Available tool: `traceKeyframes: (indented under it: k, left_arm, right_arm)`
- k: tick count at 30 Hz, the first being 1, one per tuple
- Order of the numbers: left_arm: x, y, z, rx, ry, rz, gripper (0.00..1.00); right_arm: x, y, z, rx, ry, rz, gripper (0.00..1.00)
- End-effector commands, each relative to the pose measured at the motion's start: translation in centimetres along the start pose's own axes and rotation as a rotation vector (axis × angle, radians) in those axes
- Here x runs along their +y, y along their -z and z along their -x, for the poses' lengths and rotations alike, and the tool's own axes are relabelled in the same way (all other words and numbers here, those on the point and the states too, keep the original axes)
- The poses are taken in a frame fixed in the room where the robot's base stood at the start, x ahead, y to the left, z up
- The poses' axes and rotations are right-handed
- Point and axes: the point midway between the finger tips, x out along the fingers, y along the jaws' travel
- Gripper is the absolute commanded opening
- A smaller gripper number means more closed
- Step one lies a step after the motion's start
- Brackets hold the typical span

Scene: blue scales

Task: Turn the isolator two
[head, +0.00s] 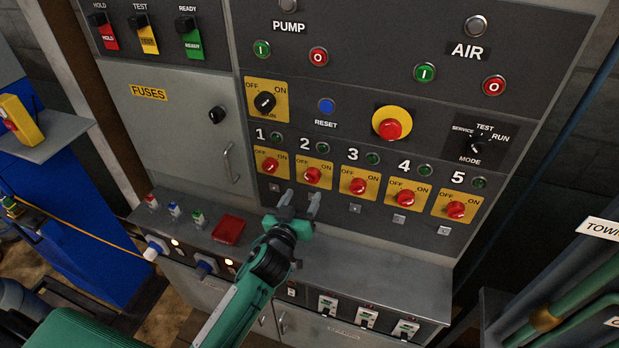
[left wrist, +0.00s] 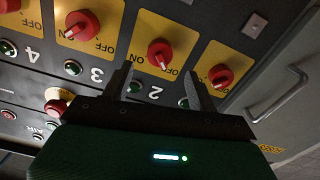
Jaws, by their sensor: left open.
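Isolator two is a red rotary knob (head: 312,174) on a yellow plate marked OFF and ON, below the number 2 on the grey panel. It also shows upside down in the left wrist view (left wrist: 160,53), just beyond and roughly between the finger ends. My left gripper (head: 300,198) is open and empty, in front of the panel just below isolator two. The fingers (left wrist: 158,84) point at the panel and appear apart from the knob. My right gripper is not in view.
Isolator one (head: 270,164) and isolator three (head: 358,187) sit close on either side. A main OFF/ON switch (head: 265,102) and an emergency button (head: 390,129) are above. A grey ledge with a red block (head: 228,228) projects below. A door handle (head: 229,163) is to the left.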

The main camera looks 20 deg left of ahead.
Motion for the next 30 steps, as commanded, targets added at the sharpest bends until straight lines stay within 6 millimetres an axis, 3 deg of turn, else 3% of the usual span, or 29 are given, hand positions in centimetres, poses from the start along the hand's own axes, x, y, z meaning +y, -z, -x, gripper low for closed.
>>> traceKeyframes:
  k: [3,10,23,26,30]
  left_arm:
    - [0.1,0.3,-2.4,-0.001,0.001,-0.001,0.59]
    - [0.0,0.2,-5.5,0.000,0.001,-0.001,0.59]
    - [0.0,0.0,-6.5,-0.001,0.001,0.001,0.59]
    - [0.0,0.0,-6.5,-0.001,0.001,0.001,0.46]
    - [0.0,0.0,-6.5,-0.001,0.001,0.001,0.18]
  right_arm:
    - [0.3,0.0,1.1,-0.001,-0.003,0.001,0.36]
    - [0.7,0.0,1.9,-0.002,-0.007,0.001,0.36]
    - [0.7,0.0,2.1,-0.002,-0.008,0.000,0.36]
    - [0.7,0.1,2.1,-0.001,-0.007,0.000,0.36]
    - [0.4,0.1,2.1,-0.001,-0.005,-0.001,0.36]
